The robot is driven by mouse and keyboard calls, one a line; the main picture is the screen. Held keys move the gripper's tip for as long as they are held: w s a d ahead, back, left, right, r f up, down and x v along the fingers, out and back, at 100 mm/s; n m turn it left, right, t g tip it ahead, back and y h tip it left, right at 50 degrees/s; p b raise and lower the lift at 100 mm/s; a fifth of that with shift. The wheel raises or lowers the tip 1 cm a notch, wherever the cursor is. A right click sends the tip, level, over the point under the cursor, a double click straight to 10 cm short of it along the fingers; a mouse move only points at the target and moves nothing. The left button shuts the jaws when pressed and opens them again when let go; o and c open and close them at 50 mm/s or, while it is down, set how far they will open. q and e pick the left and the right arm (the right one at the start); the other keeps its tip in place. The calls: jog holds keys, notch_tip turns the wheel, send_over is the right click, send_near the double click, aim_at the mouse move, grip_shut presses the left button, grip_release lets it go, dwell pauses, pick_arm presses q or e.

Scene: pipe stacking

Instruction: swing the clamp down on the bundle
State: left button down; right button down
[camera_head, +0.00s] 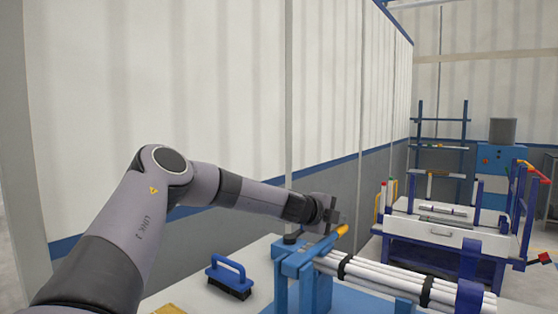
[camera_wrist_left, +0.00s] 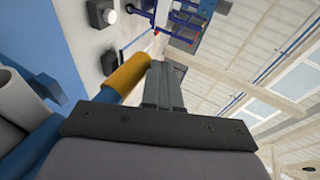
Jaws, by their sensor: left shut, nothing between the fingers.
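The bundle of white pipes (camera_head: 385,280) lies in a blue rack, with black bands around it. At its left end is a blue clamp bar with a yellow grip (camera_head: 342,230). The bar appears to lie across the pipe ends; whether it touches them I cannot tell. My left gripper (camera_head: 331,214) is beside the yellow grip, at the far side of the bundle. In the left wrist view its fingers (camera_wrist_left: 162,84) are together and empty, right beside the yellow grip (camera_wrist_left: 127,74). A pipe end (camera_wrist_left: 20,100) shows at the left there. My right gripper is out of view.
A blue brush (camera_head: 230,277) lies on the white table (camera_head: 190,292) left of the rack. A wall (camera_head: 200,90) runs close behind my arm. A blue-framed workbench (camera_head: 440,234) stands at the back right.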

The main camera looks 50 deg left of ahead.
aim_at(323, 245)
pick_arm(q)
jog(key=shift+s+f, duration=0.1)
dwell(0.4)
jog(key=p+v, duration=0.1)
jog(key=v, duration=0.6)
dwell(0.3)
dwell(0.6)
